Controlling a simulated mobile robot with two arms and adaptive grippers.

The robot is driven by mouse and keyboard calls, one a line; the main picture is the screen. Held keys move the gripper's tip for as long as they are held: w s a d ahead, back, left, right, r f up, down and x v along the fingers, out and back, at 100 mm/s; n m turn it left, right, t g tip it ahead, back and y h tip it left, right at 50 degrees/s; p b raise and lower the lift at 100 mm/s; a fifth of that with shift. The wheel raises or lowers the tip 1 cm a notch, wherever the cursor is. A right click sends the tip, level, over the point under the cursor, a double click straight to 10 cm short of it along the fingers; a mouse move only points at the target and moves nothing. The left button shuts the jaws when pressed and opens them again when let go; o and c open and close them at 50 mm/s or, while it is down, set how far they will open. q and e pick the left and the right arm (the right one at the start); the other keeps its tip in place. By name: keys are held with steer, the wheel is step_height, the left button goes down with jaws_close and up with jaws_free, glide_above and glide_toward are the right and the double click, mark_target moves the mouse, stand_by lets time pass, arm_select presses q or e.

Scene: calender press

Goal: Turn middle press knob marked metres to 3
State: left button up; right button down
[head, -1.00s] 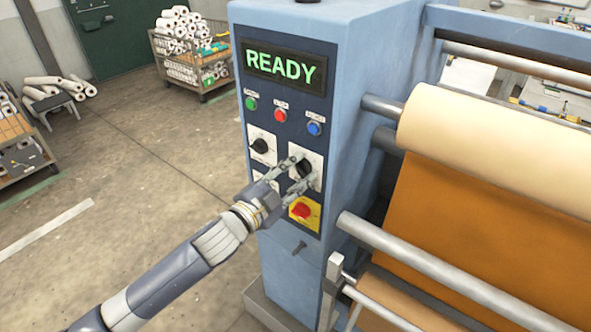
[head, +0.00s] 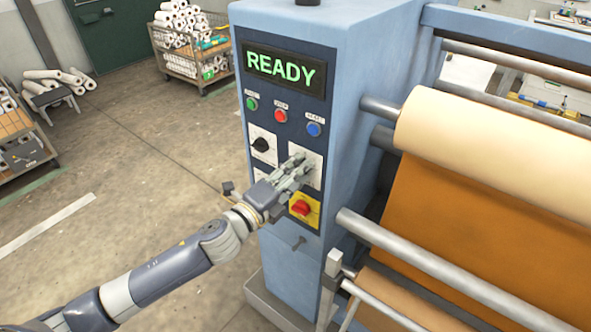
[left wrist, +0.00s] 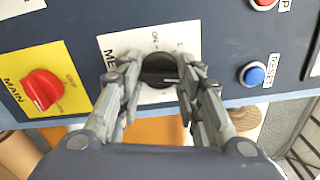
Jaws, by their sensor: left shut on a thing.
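The black knob (left wrist: 158,70) sits on a white plate (left wrist: 187,35) whose label shows only the letters "ME" in the left wrist view. The rest of the label and most scale marks are hidden by the fingers. My left gripper (left wrist: 157,85) has one finger on each side of the knob and is shut on it. A short pale mark shows on the knob between the fingers. In the head view my left gripper (head: 302,166) covers the knob, and part of the white plate (head: 316,160) shows beside it. My right gripper is in neither view.
A red main switch on a yellow plate (head: 314,221) is just below. Another black knob (head: 261,144) is to the left. Green, red and blue buttons (head: 314,129) are above, under a display (head: 284,69) reading READY. Rollers with sheet (head: 440,220) stand at right.

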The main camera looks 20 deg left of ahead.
arm_select(q)
steer(key=m+p, duration=0.1)
steer(key=m, duration=0.5)
steer(key=shift+f+m, duration=0.1)
steer(key=shift+m, duration=0.2)
stand_by(0.4)
steer(key=o, duration=1.1)
steer(key=v, duration=1.2)
